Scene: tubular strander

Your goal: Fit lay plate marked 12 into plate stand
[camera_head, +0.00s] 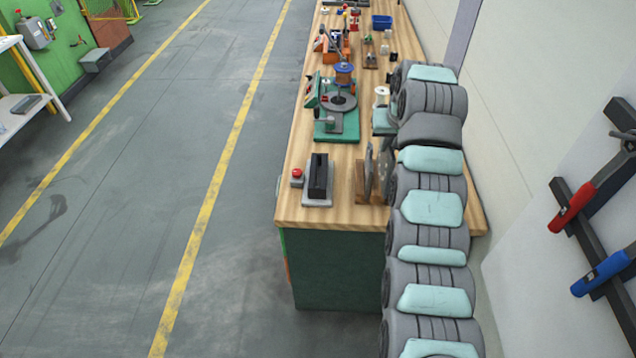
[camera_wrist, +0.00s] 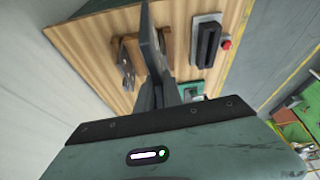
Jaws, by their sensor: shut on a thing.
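My gripper (camera_wrist: 158,90) points away from the camera in the wrist view and is shut on a thin grey plate (camera_wrist: 152,45), seen nearly edge-on. Its marking cannot be read.
A red button (camera_head: 297,173) sits left of the slotted stand. Behind is a green-based machine (camera_head: 337,125) with a round disc. Small parts and a blue bin (camera_head: 381,22) are farther back. A wall runs along the right. The floor left of the bench is clear.

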